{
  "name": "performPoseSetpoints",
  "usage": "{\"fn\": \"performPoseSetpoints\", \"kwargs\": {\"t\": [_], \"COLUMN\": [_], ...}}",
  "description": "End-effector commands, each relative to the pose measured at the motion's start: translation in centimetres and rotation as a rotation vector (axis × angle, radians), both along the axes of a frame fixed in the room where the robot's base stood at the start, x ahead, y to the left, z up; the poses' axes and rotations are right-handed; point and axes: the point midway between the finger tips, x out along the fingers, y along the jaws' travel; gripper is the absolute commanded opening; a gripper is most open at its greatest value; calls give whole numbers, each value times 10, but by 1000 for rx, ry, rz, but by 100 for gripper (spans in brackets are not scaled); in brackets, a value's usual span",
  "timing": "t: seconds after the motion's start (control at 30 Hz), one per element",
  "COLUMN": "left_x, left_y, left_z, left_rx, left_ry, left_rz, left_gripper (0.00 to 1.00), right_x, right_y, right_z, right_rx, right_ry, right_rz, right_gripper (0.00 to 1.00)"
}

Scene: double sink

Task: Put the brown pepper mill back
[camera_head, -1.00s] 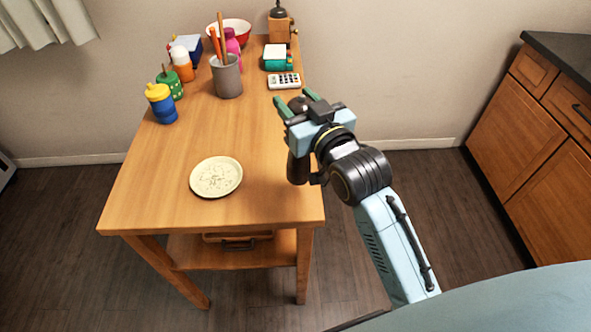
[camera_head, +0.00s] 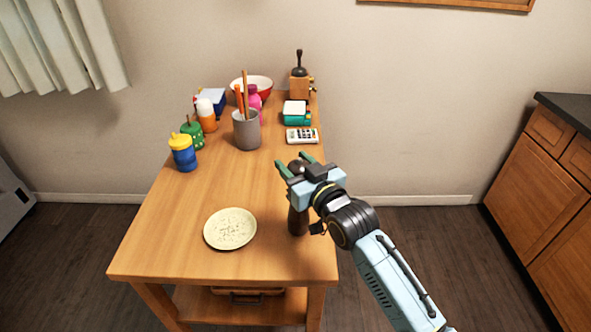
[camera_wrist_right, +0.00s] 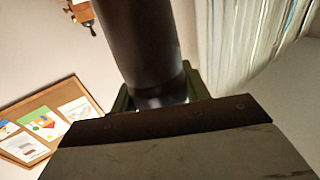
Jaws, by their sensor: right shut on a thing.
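The brown pepper mill (camera_head: 297,220) is dark and upright over the right side of the wooden table, right of the plate. My right gripper (camera_head: 295,164) is shut on the mill, with its green fingers around the upper part. The gripper and wrist hide some of the mill. Whether its base touches the tabletop is hard to tell. In the right wrist view the mill (camera_wrist_right: 145,45) is a dark cylinder between the fingers. My left gripper is not in view.
A cream plate (camera_head: 230,229) lies on the wooden table (camera_head: 180,250). The middle is clear.

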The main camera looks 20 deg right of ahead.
Motion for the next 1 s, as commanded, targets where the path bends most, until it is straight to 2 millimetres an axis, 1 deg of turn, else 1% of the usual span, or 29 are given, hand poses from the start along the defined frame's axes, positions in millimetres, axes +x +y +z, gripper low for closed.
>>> {"fn": "performPoseSetpoints", "kwargs": {"t": [0.03,0.1,0.33,0.47,0.5,0.6,0.63,0.87,1.0], "left_x": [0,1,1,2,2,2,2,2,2], "left_y": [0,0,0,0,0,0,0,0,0], "left_z": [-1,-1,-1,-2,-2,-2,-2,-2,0], "left_rx": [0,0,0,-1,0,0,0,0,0], "left_ry": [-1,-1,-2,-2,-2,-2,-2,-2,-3], "left_rz": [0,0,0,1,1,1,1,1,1], "left_gripper": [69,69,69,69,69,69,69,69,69], "right_x": [0,0,0,0,0,0,0,0,-2], "right_y": [0,0,0,0,0,0,0,0,-1], "right_z": [-5,-7,-7,-11,-11,-11,-11,-11,-7], "right_rx": [0,0,0,0,-1,-1,-1,-1,-1], "right_ry": [-1,-3,-4,-3,-1,-1,-1,-1,-1], "right_rz": [0,0,0,0,0,0,0,0,-1], "right_gripper": [0,0,0,0,51,64,68,68,68]}}
